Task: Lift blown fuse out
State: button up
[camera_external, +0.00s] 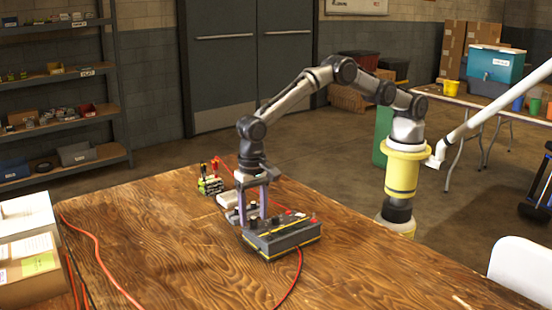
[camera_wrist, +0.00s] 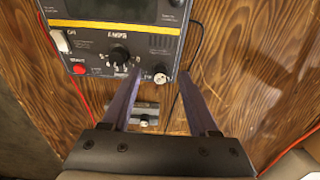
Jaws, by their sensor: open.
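The charger (camera_external: 284,240) is a dark grey box with yellow stripes on the wooden table. The wrist view shows its panel (camera_wrist: 95,48) with a black amps knob, a red button and a white switch. A small pale round fuse cap (camera_wrist: 160,77) sits at the panel's lower right edge, beside lettering beginning "FU". My gripper (camera_external: 252,220) points down at the charger's far left side. In the wrist view its two purple fingers (camera_wrist: 162,74) are open, one on each side of the cap, with nothing between them gripped. Contact and height cannot be told. The fuse itself is not visible.
A small metal block (camera_wrist: 147,116) with a knob lies between the fingers in the wrist view. A pale box (camera_external: 236,198) and a battery-like block with clamps (camera_external: 210,184) stand behind. Red cables (camera_external: 97,255) cross the table.

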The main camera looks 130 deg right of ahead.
grip_shut()
jog(key=shift+r, duration=0.1)
